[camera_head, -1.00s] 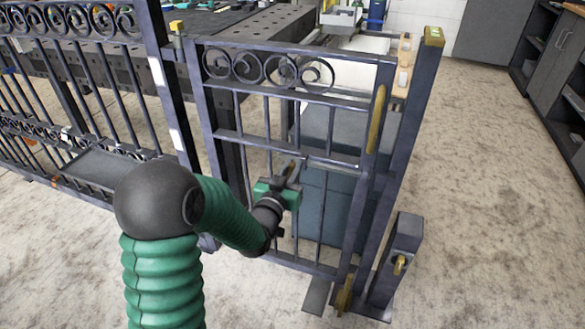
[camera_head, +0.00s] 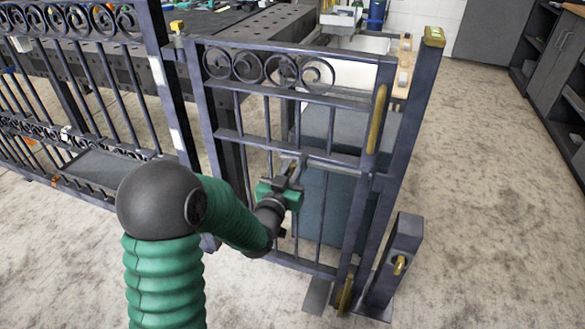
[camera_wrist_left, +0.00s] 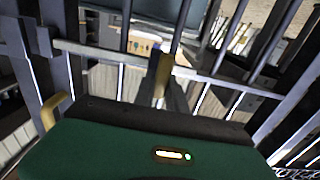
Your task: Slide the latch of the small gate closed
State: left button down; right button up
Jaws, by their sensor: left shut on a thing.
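The small dark metal gate (camera_head: 290,94) stands in the middle of the head view, beside its tall right post (camera_head: 408,110). A horizontal bar with the latch (camera_head: 335,160) crosses it at mid height. My left gripper (camera_head: 292,172) reaches the bar from the front. It is shut on the brass latch handle (camera_wrist_left: 164,72), which rises between the fingers in the left wrist view. The fingers hide part of the handle, and I cannot tell whether the latch end enters the post. My right gripper is out of view.
A brass pull (camera_head: 376,118) is on the gate's right stile. A short post (camera_head: 404,240) with a brass piece stands at lower right. A fixed fence (camera_head: 80,90) is at left, and a workbench (camera_head: 250,40) is behind. The floor at right is clear.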

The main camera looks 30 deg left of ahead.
pick_arm(q)
jog(key=d, duration=0.2)
jog(key=w+d, duration=0.1)
jog(key=d, duration=0.2)
jog(key=shift+w+d+f, duration=0.15)
jog(key=shift+d, duration=0.15)
jog(key=c, duration=1.7)
grip_release()
jog(key=o, duration=0.3)
jog(key=shift+d, duration=0.1)
jog(key=shift+o, duration=0.2)
